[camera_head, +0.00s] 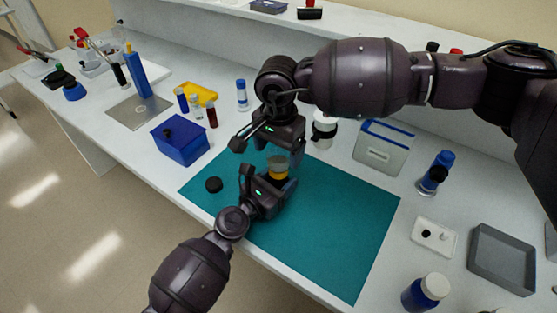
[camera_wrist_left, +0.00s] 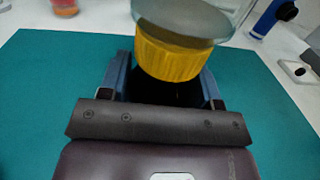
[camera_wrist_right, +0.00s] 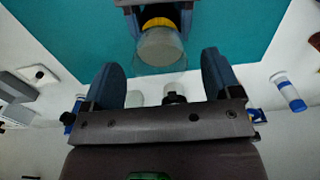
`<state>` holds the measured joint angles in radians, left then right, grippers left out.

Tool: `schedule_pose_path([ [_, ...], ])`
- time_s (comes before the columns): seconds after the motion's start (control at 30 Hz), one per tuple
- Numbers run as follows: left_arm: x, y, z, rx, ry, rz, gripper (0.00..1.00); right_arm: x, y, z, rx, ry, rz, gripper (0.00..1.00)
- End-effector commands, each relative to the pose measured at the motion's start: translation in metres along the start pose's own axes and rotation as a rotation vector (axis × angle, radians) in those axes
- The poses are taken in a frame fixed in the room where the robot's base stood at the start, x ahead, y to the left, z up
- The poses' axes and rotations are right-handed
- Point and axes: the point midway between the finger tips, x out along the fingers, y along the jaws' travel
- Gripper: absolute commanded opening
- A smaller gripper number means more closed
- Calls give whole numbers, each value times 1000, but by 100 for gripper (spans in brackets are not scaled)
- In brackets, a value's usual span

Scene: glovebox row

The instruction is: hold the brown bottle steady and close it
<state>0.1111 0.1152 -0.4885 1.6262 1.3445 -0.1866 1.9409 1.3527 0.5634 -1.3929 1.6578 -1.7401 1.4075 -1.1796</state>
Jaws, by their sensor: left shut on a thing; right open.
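My left gripper (camera_head: 271,180) is shut on a jar with a clear glass part on top (camera_head: 279,161) and a yellow ribbed part below, above the teal mat (camera_head: 340,235). In the left wrist view the yellow part (camera_wrist_left: 172,55) sits between the fingers, the glass above it. My right gripper (camera_head: 268,149) is open just above the jar. In the right wrist view the clear glass (camera_wrist_right: 158,52) lies ahead of the gap between its open fingers, with no visible contact.
A blue box (camera_head: 181,141) and small vials (camera_head: 211,116) stand left of the mat. A white bottle (camera_head: 324,131) and a grey bin (camera_head: 381,150) stand behind it. A grey tray (camera_head: 502,259) and blue bottle (camera_head: 425,292) are at right. The mat's right part is clear.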

Motion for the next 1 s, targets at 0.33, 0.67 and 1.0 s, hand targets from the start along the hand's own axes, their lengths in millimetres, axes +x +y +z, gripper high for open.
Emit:
schedule_pose_path([
  [0.33,0,0,0,0,0,0,0,-57,0,-1,1,2,-1,83],
  [0.67,0,0,0,0,0,0,0,-68,0,0,0,0,0,83],
  [1.0,0,0,0,0,0,0,87,-68,0,0,0,0,0,83],
])
